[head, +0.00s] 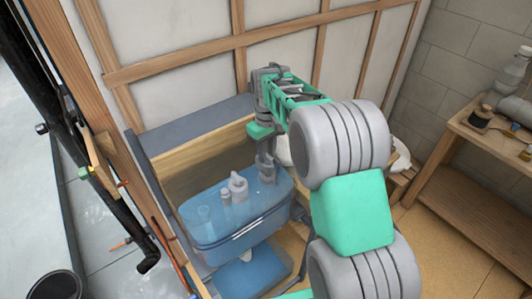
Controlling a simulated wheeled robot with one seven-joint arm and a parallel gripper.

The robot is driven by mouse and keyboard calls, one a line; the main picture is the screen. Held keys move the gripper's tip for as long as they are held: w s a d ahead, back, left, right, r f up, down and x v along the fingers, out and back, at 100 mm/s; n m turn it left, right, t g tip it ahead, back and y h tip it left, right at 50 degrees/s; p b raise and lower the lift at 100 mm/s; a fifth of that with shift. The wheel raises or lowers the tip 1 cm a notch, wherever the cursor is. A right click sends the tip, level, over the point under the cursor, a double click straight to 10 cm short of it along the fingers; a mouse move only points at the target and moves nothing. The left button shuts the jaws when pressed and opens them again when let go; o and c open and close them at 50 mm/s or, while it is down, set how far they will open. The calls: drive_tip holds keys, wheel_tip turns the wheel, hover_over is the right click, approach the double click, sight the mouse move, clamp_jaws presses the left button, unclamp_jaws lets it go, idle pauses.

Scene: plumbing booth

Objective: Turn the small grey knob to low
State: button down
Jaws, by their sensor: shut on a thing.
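My gripper (266,170) reaches down at the back right of a translucent blue tub (240,222). Its grey fingers are shut on a small grey part, which I take to be the small grey knob. The fingers and the arm mostly hide the knob, and it is too small to tell from the grey fingers. Its marks and its setting cannot be read from here.
A light bottle (238,187) and smaller containers show at the tub. A grey-topped wooden ledge (195,128) runs behind it. Dark pipes (95,165) stand at the left. A wooden bench (480,150) with items stands at the right. Tan floor between is partly clear.

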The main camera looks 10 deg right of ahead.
drive_tip(key=m, duration=0.4)
drive_tip(key=shift+d+m, duration=0.1)
drive_tip(key=shift+m, duration=0.2)
drive_tip(key=m, duration=0.4)
drive_tip(key=shift+d+m, duration=0.1)
drive_tip(key=shift+m, duration=0.2)
drive_tip(key=m, duration=0.4)
drive_tip(key=shift+m, duration=0.3)
drive_tip(key=m, duration=0.4)
drive_tip(key=shift+s+d, duration=0.1)
drive_tip(key=shift+s, duration=0.05)
drive_tip(key=m, duration=0.5)
drive_tip(key=shift+s, duration=0.1)
drive_tip(key=m, duration=0.4)
drive_tip(key=shift+s+m, duration=0.1)
drive_tip(key=shift+m, duration=0.2)
drive_tip(key=m, duration=0.4)
drive_tip(key=shift+s+m, duration=0.1)
drive_tip(key=shift+m, duration=2.3)
